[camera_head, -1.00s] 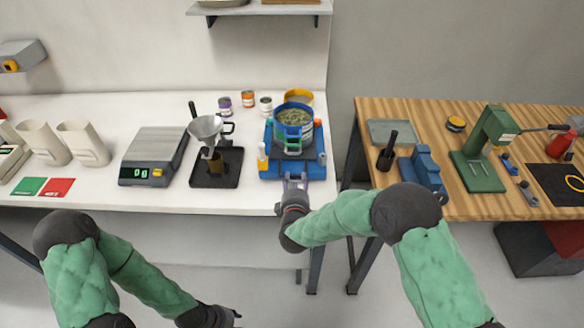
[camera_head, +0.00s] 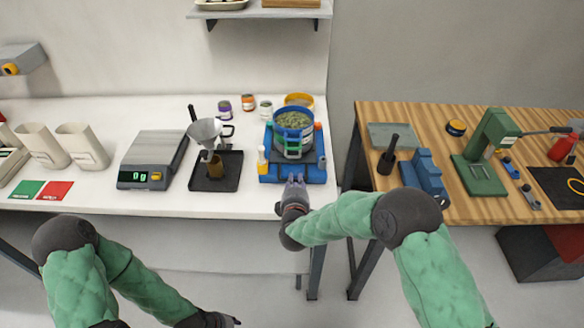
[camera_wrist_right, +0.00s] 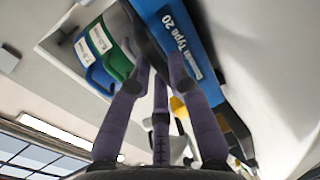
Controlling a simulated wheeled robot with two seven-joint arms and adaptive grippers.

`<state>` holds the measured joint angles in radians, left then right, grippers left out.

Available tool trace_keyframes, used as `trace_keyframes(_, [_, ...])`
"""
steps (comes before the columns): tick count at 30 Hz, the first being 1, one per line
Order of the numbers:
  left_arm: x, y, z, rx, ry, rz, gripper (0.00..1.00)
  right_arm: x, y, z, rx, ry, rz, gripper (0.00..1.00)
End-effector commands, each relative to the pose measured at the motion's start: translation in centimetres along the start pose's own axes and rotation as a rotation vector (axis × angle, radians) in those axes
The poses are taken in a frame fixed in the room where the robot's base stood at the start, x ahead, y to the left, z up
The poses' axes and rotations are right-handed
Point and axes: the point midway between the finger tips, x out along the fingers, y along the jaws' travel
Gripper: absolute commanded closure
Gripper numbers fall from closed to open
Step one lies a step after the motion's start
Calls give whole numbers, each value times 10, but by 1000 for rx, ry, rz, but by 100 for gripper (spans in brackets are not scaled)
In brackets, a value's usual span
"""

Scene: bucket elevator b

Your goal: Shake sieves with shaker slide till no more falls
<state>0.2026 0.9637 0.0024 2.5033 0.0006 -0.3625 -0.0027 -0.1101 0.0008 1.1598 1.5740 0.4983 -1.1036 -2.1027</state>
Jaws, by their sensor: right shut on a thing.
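The sieve stack (camera_head: 293,133), with a blue rim and a green band, stands on the blue shaker slide (camera_head: 316,174) near the white table's front edge. Green-brown material (camera_head: 293,119) lies in its top sieve. My right gripper (camera_head: 295,182) is at the front of the shaker, its fingers drawn together on the shaker's slide part, which they largely hide. In the right wrist view the purple fingers (camera_wrist_right: 160,75) meet close to the shaker's blue body (camera_wrist_right: 183,38). My left gripper (camera_head: 233,322) is low at the bottom edge; its jaws are not clear.
A scale (camera_head: 153,158) and a black tray (camera_head: 228,177) with a funnel stand lie left of the shaker. Small jars (camera_head: 248,102) and a yellow-rimmed container (camera_head: 300,99) stand behind. A wooden table (camera_head: 375,110) with a green press (camera_head: 485,150) is at right.

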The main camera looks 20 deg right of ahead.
Motion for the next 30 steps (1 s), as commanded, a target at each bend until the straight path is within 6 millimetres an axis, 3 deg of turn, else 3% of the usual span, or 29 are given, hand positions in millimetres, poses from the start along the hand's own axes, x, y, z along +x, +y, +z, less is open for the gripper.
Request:
trace_keyframes(15, [-19, 7, 1, 0, 0, 0, 60, -40, -9, 0, -2, 1, -4, 100])
trace_keyframes(30, [-18, 6, 1, 0, 0, 0, 60, -39, -10, 0, -1, 0, -3, 100])
